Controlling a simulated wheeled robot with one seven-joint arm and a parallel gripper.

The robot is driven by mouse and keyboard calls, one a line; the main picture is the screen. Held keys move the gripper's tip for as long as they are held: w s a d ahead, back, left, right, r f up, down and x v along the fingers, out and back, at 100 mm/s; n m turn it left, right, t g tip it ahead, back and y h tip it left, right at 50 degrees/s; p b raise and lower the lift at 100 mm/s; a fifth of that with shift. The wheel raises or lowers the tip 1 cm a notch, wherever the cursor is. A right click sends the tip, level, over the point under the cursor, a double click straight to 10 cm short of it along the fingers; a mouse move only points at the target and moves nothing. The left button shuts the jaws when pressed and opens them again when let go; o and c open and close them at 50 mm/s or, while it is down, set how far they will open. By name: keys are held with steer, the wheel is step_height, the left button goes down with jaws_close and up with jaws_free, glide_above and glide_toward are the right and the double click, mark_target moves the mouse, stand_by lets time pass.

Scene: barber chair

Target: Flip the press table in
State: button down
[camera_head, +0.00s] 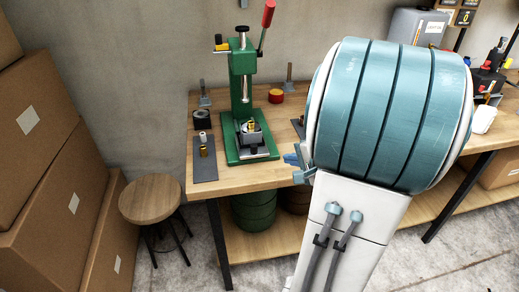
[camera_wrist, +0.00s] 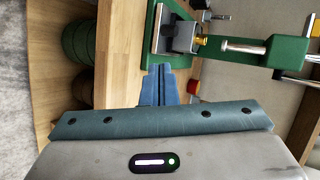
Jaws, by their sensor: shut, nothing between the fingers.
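The green press (camera_head: 240,85) stands upright on the wooden workbench (camera_head: 230,184). Low on its base is the press table, a small grey block (camera_head: 245,137) with a brass piece (camera_head: 251,126) on top. In the wrist view, turned sideways, the press table (camera_wrist: 184,38) is at the top, with the silver ram (camera_wrist: 243,46) to its right. My gripper (camera_head: 290,159) is right of the press base in the head view, apart from the press table. In the wrist view my gripper (camera_wrist: 160,70) has its blue fingers together, empty, below the press table. My arm hides much of the bench.
A red-handled lever (camera_head: 266,25) rises from the press. A dark mat (camera_head: 204,168) with a small brass part lies left of the press. A stool (camera_head: 151,199) and stacked cartons (camera_head: 50,170) stand at the left.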

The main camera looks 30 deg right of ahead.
steer(key=shift+a, duration=0.1)
glide_toward(256, 149)
steer(key=f, duration=0.2)
steer(key=shift+w+f+p, duration=0.4)
steer(key=shift+w+a+f+p, duration=0.15)
steer(key=shift+w+p, duration=0.1)
steer(key=shift+w, duration=0.5)
steer(key=shift+w+a+r+p, duration=0.1)
steer(key=shift+w+p, duration=0.2)
steer(key=shift+w, duration=0.5)
steer(key=shift+w+a+f+p, duration=0.15)
steer(key=shift+w+p, duration=0.1)
steer(key=shift+w, duration=0.5)
